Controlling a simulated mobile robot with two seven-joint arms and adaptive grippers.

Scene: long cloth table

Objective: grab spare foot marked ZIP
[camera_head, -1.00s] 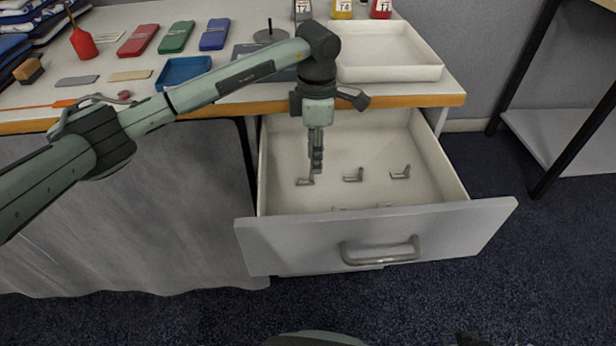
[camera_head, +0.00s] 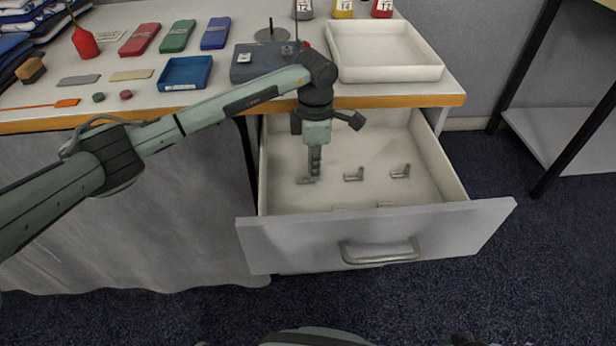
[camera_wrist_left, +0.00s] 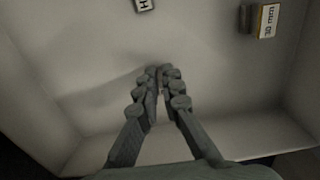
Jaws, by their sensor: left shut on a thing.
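My left gripper (camera_head: 313,176) reaches down into the open drawer (camera_head: 375,228). It is shut on the leftmost small metal foot (camera_head: 304,181), whose marking I cannot read. In the left wrist view the fingertips (camera_wrist_left: 160,72) nearly meet and hide most of what is between them. Two more L-shaped feet stand to the right in the drawer, a middle one (camera_head: 353,175) and a right one (camera_head: 400,172). Further pieces near the drawer front are partly hidden. My right gripper is out of view.
The drawer walls surround the gripper, and its front has a handle (camera_head: 380,252). Above is the table edge (camera_head: 400,101) with a white tray (camera_head: 385,72), a blue tray (camera_head: 185,86) and a dark grey box (camera_head: 255,72). The floor to the right is clear.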

